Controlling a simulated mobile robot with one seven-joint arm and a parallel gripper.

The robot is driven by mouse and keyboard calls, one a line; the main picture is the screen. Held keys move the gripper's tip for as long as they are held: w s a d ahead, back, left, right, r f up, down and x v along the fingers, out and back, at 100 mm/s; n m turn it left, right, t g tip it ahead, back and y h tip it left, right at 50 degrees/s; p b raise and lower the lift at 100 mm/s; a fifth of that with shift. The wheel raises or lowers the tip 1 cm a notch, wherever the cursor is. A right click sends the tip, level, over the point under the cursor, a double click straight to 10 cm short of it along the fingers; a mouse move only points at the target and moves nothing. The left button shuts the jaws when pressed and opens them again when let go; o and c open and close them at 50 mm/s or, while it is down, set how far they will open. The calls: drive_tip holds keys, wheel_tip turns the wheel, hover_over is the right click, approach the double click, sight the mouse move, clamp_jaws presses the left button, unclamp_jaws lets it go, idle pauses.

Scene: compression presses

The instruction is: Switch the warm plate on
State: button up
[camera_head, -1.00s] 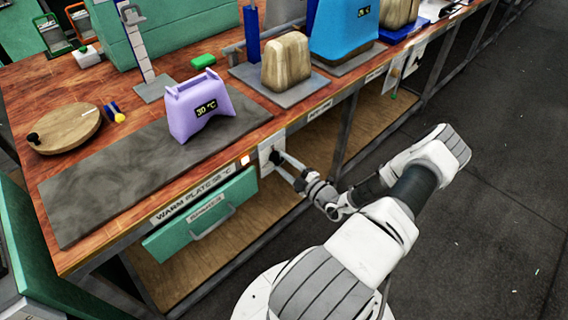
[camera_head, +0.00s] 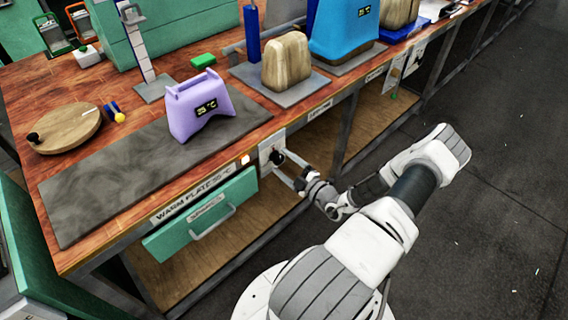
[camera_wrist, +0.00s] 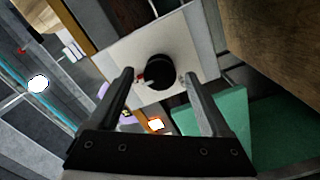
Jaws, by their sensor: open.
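The warm plate (camera_head: 95,185) is a dark grey slab on the wooden bench, with a "WARM PLATE" label on the front edge. A purple block with a display (camera_head: 200,105) stands on it. Below the bench edge is a white switch panel (camera_head: 265,152) with a black round knob (camera_head: 278,157); the knob (camera_wrist: 160,72) also shows in the wrist view, with a small red mark at its left. A small lamp (camera_head: 245,160) beside the panel looks lit. My gripper (camera_head: 285,168) is open, just in front of the knob, its fingers on either side in the wrist view (camera_wrist: 157,80).
A green drawer (camera_head: 200,215) with a handle is left of my gripper, under the label. Another grey plate with a beige block (camera_head: 286,62) and a blue block (camera_head: 345,30) stand farther along the bench.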

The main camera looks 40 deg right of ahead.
drive_tip(key=s+d, duration=0.1)
drive_tip(key=s, duration=1.6)
drive_tip(key=shift+s+d+p, duration=0.2)
drive_tip(key=shift+p, duration=0.1)
